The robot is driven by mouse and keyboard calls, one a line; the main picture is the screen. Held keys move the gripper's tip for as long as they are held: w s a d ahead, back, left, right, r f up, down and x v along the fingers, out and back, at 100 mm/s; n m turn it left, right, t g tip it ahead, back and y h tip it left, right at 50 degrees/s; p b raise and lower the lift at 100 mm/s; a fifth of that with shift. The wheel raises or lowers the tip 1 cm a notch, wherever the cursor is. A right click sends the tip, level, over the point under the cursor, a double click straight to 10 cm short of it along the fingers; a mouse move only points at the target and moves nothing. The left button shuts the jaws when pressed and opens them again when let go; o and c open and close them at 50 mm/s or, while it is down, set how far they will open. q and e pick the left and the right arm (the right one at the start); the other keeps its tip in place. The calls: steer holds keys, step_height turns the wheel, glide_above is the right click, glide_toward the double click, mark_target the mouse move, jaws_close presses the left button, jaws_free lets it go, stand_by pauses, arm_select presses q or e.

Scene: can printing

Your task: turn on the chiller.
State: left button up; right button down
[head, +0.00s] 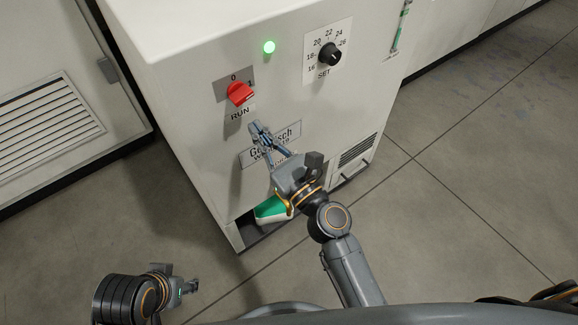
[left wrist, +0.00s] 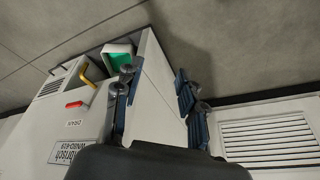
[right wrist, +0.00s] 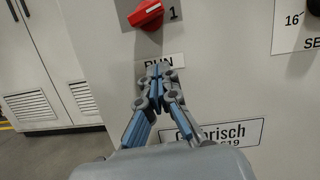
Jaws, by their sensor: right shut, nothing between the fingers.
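The chiller (head: 190,60) is a white cabinet. Its red rotary RUN switch (head: 239,93) sits on a grey plate marked 0 and 1. In the right wrist view the switch (right wrist: 147,13) has its grip tilted, with its upper-right end toward the 1. A green lamp (head: 269,47) above it is lit. My right gripper (head: 258,130) is shut and empty, just below the switch near the RUN label, apart from the switch. My left gripper (head: 192,287) is low at the left; the left wrist view shows its fingers spread and empty.
A black SET dial (head: 330,54) is right of the lamp. A green and white container (head: 271,209) is in the recess at the chiller's base. A red drain handle (left wrist: 75,104) shows in the left wrist view. A vented cabinet (head: 40,118) stands at left. The floor in front is clear.

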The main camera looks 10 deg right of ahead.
arm_select(q)
steer(key=shift+w+d+f+t+b, duration=0.15)
steer(key=shift+w+t+b, duration=0.2)
steer(key=shift+w, duration=0.3)
steer(key=shift+w+d+f+t+b, duration=0.1)
steer(key=shift+w+d+t+b, duration=0.1)
steer(key=shift+w+t+b, duration=0.3)
steer(key=shift+w+d+f+t+b, duration=0.15)
steer(key=shift+w+b, duration=0.05)
steer(key=shift+w, duration=0.55)
arm_select(e)
steer(key=v, duration=0.8)
